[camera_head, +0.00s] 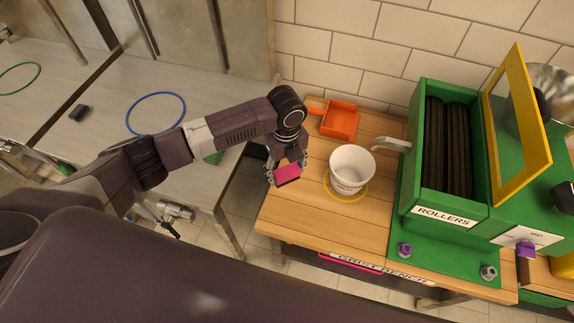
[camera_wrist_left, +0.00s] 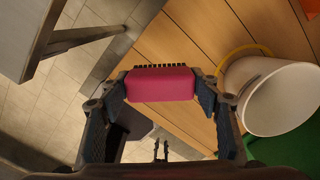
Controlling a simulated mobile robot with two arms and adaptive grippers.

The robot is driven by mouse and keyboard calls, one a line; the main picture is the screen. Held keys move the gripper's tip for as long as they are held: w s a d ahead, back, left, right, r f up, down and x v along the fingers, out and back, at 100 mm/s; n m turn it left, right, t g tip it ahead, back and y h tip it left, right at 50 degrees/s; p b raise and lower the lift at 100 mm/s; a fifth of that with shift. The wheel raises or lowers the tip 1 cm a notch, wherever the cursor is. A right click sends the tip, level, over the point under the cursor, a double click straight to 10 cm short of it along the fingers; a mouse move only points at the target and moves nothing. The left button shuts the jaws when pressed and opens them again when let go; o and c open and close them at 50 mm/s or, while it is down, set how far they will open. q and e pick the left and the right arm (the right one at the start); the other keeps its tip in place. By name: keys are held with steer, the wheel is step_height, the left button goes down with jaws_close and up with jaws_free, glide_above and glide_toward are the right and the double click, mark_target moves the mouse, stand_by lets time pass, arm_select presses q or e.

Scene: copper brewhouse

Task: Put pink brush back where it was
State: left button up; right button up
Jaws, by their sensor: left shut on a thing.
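The pink brush (camera_head: 288,174) is in my left gripper (camera_head: 286,172), near the left edge of the wooden grist bench (camera_head: 330,229). In the left wrist view the pink brush (camera_wrist_left: 160,85) sits between the two fingers of my left gripper (camera_wrist_left: 160,92), with dark bristles along its far edge. The gripper is shut on it. The brush appears held above the bench; the exact height is hard to tell. My right gripper is not in view.
An orange dustpan (camera_head: 340,121) lies behind. A green roller mill (camera_head: 440,213) fills the bench's right side. Grey tables at left hold a blue ring (camera_head: 156,94) and a dark block (camera_head: 79,113).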

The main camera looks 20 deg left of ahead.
arm_select(q)
steer(key=shift+r+p, duration=0.15)
steer(key=shift+p, duration=0.3)
step_height(320, 180, down, 7)
steer(key=b, duration=0.4)
steer(key=shift+f+b, duration=0.4)
steer(key=shift+f, duration=0.25)
steer(key=shift+f, duration=0.4)
steer(key=o, duration=1.1)
steer(key=shift+o, duration=0.2)
steer(key=o, duration=0.6)
steer(key=shift+c, duration=0.2)
